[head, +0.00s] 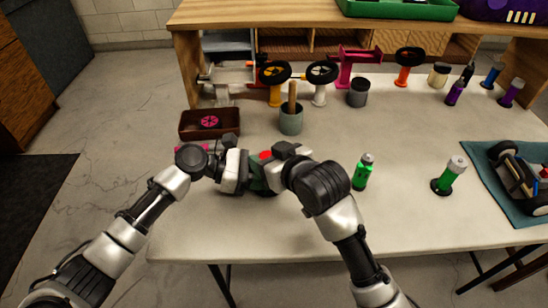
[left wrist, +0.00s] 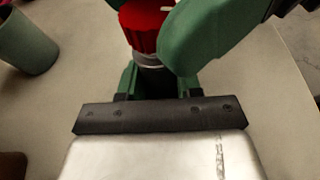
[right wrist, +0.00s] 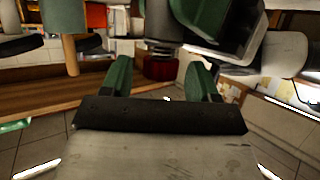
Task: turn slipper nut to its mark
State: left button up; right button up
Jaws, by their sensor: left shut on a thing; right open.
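The red ribbed nut (head: 265,155) shows between my two grippers over the front left of the table. In the left wrist view the red nut (left wrist: 147,30) sits on a grey metal collar, with a pale mark near its top. My left gripper (head: 250,172) is shut on the part below the nut; its green fingers hide most of that part. My right gripper (head: 272,168) is open close beside it. In the right wrist view the red nut (right wrist: 160,67) shows between and beyond the spread green fingers (right wrist: 160,82). Whether they touch it I cannot tell.
A grey cup (head: 291,120) with a wooden handle stands behind the grippers. A brown tray (head: 190,133) holds a pink wheel. The car (head: 518,178) is on a teal mat. The front middle of the table is clear.

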jog(key=v, duration=1.2)
jog(key=shift+f, duration=0.1)
pick_arm(q)
jog(key=o, duration=0.9)
jog(key=shift+o, duration=0.2)
jog(key=v, duration=1.2)
